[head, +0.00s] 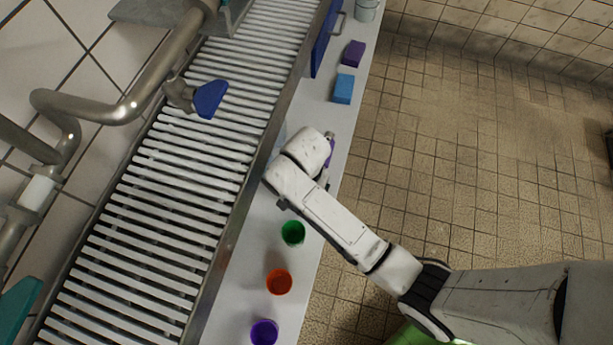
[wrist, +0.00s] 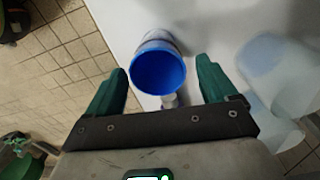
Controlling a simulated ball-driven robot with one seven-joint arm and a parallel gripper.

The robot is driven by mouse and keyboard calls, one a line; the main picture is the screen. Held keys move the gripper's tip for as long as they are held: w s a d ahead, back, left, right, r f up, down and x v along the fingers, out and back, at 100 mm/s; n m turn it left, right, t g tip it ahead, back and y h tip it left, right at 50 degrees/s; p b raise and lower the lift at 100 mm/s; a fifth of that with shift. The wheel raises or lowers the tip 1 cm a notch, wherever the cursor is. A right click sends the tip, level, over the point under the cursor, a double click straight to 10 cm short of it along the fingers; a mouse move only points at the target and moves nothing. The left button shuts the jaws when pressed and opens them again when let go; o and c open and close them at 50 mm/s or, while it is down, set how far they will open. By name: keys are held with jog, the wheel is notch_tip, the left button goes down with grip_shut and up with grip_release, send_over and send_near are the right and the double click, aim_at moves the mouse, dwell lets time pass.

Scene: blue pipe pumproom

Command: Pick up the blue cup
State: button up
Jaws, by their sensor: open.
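The blue cup (wrist: 158,70) shows in the wrist view on the white counter, its open mouth towards the camera. My gripper (wrist: 163,66) is open, with one green finger on each side of the cup. Gaps show between the fingers and the cup, so I see no contact. In the head view my arm covers the spot, and I cannot make out the blue cup there.
A green cup (head: 293,233), an orange cup (head: 278,282) and a purple cup (head: 264,332) stand along the narrow counter. A blue box (head: 343,89) and a purple box (head: 353,54) lie farther up. A clear container (wrist: 290,75) is right of the gripper.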

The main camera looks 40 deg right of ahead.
notch_tip(320, 180, down, 4)
jog(key=shift+s+f+b, duration=0.15)
jog(key=shift+f+b, duration=0.05)
jog(key=shift+b, duration=0.55)
jog(key=shift+r, duration=0.1)
jog(key=c, duration=1)
